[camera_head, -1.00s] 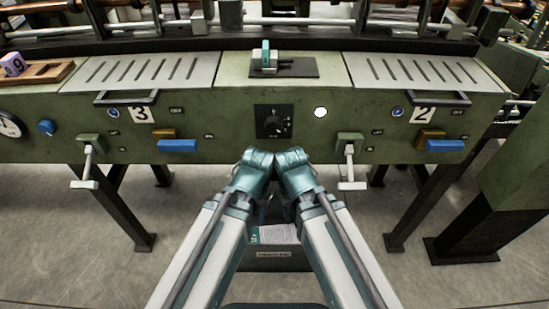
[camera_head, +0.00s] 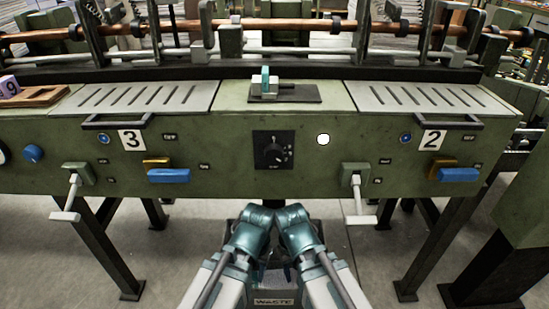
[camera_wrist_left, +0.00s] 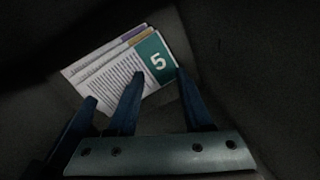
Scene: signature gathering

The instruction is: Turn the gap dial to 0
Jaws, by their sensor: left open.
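The black dial (camera_head: 273,152) sits on a square black plate with small pale marks, in the middle of the green front panel. Its setting is too small to read. Both my arms reach in from the bottom, below the dial and apart from it; their jaws are hidden in the head view. My left gripper (camera_wrist_left: 158,75) shows open and empty in the left wrist view, above papers. A further blue finger-like part shows at its left; I cannot tell what it belongs to. My right gripper is not clearly seen.
Papers marked 5 (camera_wrist_left: 112,75) lie in a dark space below, by a WASTE label (camera_head: 273,301). T-handles (camera_head: 74,192) and (camera_head: 356,193) stick out either side of the dial. Blue blocks (camera_head: 168,176) and (camera_head: 458,174) also protrude. A white round light (camera_head: 323,139) is right of the dial.

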